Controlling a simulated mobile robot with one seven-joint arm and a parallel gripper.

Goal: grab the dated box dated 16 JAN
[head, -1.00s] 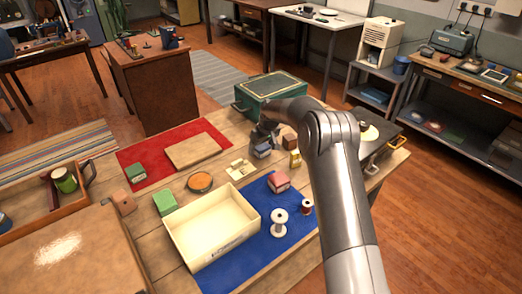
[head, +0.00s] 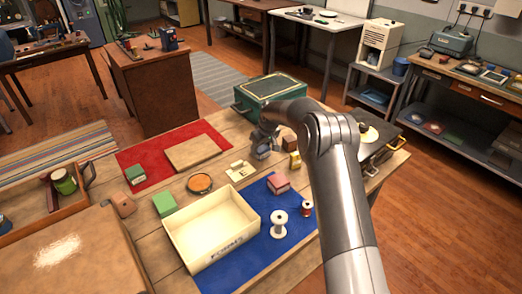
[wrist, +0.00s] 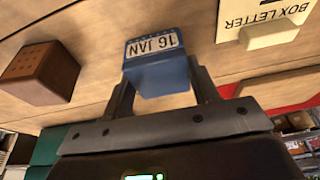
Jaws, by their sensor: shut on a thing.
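The dated box is a small blue block (wrist: 157,76) with a white label that reads 16 JAN, upside down in the wrist view. My gripper (wrist: 163,88) is shut on it, one finger on each side. In the head view my gripper (head: 264,138) reaches down at the table's middle, and the blue box (head: 263,154) shows partly below it. I cannot tell whether the box touches the table or is slightly above it.

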